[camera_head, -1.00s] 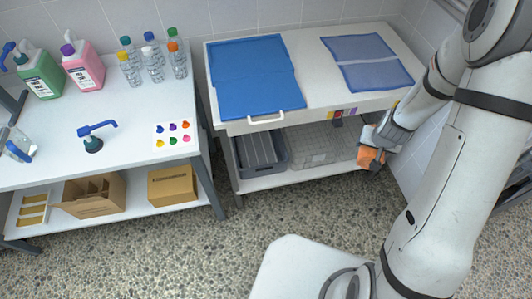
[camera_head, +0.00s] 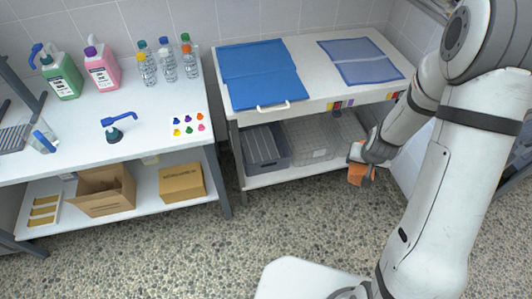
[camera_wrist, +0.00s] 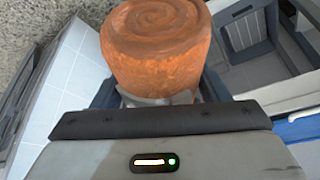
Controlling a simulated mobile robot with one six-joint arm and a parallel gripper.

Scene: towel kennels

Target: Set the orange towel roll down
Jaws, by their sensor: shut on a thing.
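My gripper (camera_head: 365,163) is shut on the orange towel roll (camera_head: 355,175), in front of the right end of the right table's lower shelf. In the wrist view the orange towel roll (camera_wrist: 155,45) stands out beyond my gripper (camera_wrist: 152,100), with its spiral end facing away from the palm. The roll is clear of the shelf, with the speckled floor behind it. The fingers are partly hidden by the roll.
The right table's lower shelf (camera_head: 262,179) holds a grey crate (camera_head: 265,150) and a pale wire basket (camera_head: 312,140). Cardboard boxes (camera_head: 181,183) sit under the left table. The floor (camera_head: 235,245) in front is open.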

